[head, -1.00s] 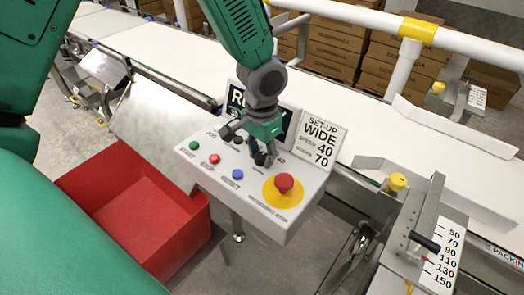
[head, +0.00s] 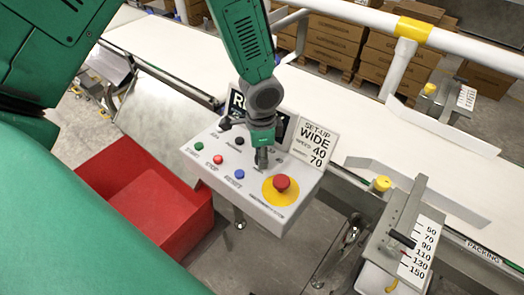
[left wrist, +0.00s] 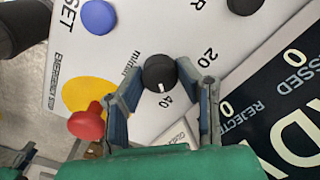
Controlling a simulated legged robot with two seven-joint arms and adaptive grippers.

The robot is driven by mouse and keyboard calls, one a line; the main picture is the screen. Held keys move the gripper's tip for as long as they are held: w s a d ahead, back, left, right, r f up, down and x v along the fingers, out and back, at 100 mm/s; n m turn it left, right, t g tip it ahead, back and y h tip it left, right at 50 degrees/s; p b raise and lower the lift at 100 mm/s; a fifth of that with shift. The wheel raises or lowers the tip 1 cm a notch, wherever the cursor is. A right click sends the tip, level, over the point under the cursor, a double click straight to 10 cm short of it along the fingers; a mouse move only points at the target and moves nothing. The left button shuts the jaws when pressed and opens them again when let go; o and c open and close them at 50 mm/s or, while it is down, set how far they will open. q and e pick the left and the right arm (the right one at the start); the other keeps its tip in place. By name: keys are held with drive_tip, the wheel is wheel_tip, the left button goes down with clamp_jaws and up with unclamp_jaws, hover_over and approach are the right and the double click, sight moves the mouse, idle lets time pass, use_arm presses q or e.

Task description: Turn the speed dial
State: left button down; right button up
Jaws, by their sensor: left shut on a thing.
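The speed dial (left wrist: 159,72) is a round black knob with a white pointer line, on the light grey control panel (head: 222,178). In the left wrist view the pointer line lies on the side of the printed 40, with 20 off to the other side. My left gripper (head: 262,160) comes down on the panel from above, and its fingers hide the dial in the head view. In the left wrist view the two fingers (left wrist: 160,78) stand on opposite sides of the dial, shut on it. My right gripper is not in view.
A red emergency stop (head: 282,184) on a yellow disc is close beside the gripper. Green, red and blue buttons (head: 239,174) line the panel's front. A set-up card (head: 318,143) reading WIDE, 40, 70 stands behind. A red bin (head: 150,205) is at lower left, the white belt (head: 345,135) behind.

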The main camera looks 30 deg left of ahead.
use_arm(q)
drive_tip(key=shift+w, duration=0.15)
idle(0.3)
drive_tip(key=c, duration=1.2)
unclamp_jaws()
drive_tip(key=shift+r, duration=0.15)
wheel_tip(320, 180, up, 12)
drive_tip(key=shift+f, duration=0.25)
drive_tip(key=shift+a, duration=0.1)
